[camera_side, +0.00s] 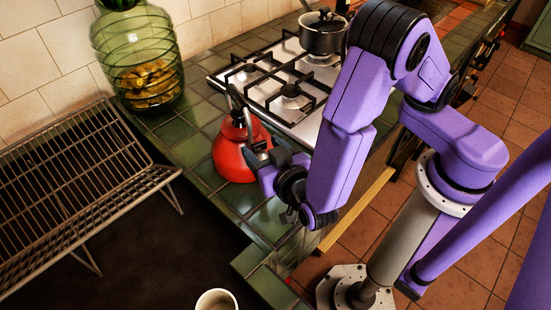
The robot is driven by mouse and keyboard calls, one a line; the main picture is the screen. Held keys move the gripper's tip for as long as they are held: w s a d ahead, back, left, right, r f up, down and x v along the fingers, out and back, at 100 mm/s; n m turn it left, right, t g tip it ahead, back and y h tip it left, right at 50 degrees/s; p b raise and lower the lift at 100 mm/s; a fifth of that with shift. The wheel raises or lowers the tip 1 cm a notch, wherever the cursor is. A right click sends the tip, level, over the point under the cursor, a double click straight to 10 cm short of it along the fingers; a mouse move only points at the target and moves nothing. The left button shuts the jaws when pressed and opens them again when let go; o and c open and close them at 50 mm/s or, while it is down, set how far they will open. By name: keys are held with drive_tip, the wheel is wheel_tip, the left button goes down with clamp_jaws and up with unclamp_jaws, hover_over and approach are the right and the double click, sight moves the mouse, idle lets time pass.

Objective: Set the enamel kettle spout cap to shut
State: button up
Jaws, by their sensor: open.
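The red enamel kettle (229,158) stands upright on the green tiled counter, left of the stove, with its dark handle (236,103) raised above it. My gripper (252,150) is at the kettle's right side, with its dark fingers open and pointing left toward the upper body. They overlap the kettle in this view, so I cannot tell whether they touch it. The spout and its cap are not clear; they are small or hidden behind my gripper.
A steel gas hob (270,84) with a dark saucepan (322,36) lies behind. A green glass jar (139,58) stands at the back left. A wire rack (75,175) fills the left. A white cup (216,300) is at the front. Some counter tiles before the kettle are bare.

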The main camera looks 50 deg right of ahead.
drive_tip(key=v, duration=1.7)
drive_tip(key=shift+a, duration=0.1)
drive_tip(key=d+r+n+g+y, duration=0.2)
drive_tip(key=d+n+g, duration=0.5)
drive_tip(key=d, duration=0.3)
drive_tip(key=d+r+n+g+y, duration=0.3)
drive_tip(key=d+n+g, duration=0.4)
drive_tip(key=d+n, duration=0.2)
drive_tip(key=shift+s+d+r, duration=0.2)
drive_tip(key=shift+s+d, duration=0.1)
drive_tip(key=shift+d, duration=0.7)
